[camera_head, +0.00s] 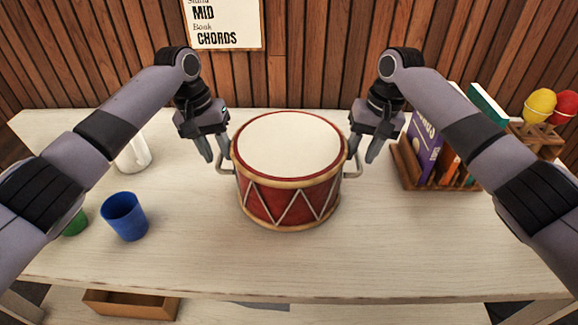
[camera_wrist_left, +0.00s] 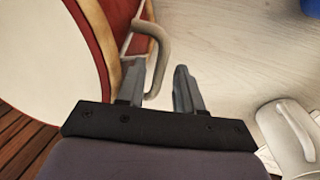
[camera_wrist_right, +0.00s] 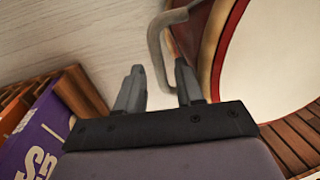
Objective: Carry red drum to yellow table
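The red drum (camera_head: 289,199) has a cream top, a zigzag side and a metal handle on each side. It stands upright on a pale wooden table (camera_head: 260,265). My left gripper (camera_head: 213,152) is open at the drum's left handle (camera_wrist_left: 154,36); in the left wrist view the handle shows between its spread fingers (camera_wrist_left: 158,85). My right gripper (camera_head: 364,152) is open at the right handle (camera_wrist_right: 155,42), which shows between its fingers (camera_wrist_right: 158,85) in the right wrist view. Neither gripper is closed on a handle. No yellow table is in view.
A blue cup (camera_head: 124,216), a green item (camera_head: 75,224) and a white item (camera_head: 133,156) stand left of the drum. A wooden rack with books (camera_head: 425,150) and maracas (camera_head: 540,104) stand at the right. A slatted wall is behind. The table front is clear.

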